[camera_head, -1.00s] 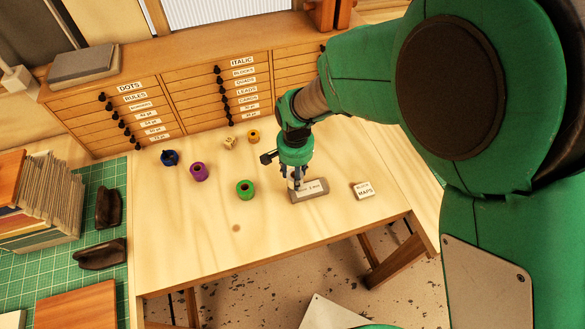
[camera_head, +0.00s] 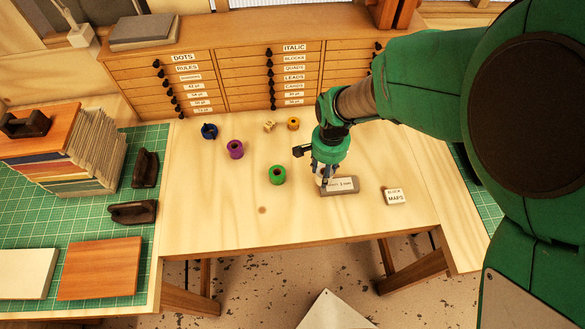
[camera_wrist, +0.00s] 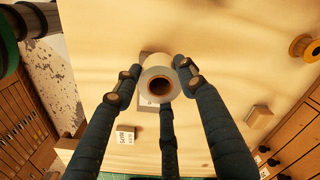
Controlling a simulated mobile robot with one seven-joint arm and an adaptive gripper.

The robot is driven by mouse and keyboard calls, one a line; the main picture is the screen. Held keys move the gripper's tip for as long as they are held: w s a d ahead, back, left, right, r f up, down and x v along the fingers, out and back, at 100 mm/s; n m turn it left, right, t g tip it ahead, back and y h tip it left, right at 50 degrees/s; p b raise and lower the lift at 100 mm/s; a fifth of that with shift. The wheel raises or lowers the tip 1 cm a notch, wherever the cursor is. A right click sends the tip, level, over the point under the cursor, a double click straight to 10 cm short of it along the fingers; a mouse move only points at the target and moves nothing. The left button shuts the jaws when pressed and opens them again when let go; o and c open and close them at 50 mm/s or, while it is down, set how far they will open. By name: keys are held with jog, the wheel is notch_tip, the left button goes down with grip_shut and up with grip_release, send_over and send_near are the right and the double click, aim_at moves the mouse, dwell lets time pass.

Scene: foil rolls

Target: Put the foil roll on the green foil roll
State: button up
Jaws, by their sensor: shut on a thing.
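In the wrist view, my gripper (camera_wrist: 159,82) is shut on a pale silver-white foil roll (camera_wrist: 152,75) with a brown hollow core, seen end-on between the fingers. In the head view, my gripper (camera_head: 325,182) points down at the left end of a grey labelled block; the held roll is mostly hidden there by the fingers. I cannot tell how high it is above the table. The green foil roll (camera_head: 277,184) stands upright on the table, left of my gripper and apart from it.
Purple (camera_head: 235,157), blue (camera_head: 209,137) and orange (camera_head: 293,128) rolls and a small wooden cube (camera_head: 269,127) stand further back. The grey labelled block (camera_head: 345,187) is beside my gripper; a white block (camera_head: 395,196) lies to the right. A drawer cabinet (camera_head: 245,75) lines the back.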

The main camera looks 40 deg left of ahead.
jog(key=s+r+m+p, duration=0.1)
jog(key=s+r+p, duration=0.3)
jog(key=s, duration=1.1)
jog(key=shift+r, duration=0.15)
jog(key=shift+w+a, duration=0.1)
jog(key=shift+a, duration=0.1)
jog(key=p, duration=0.1)
send_over(277, 172)
jog(key=shift+f, duration=0.8)
jog(key=shift+f, duration=1.75)
jog(key=shift+f, duration=0.1)
jog(key=o, duration=1.2)
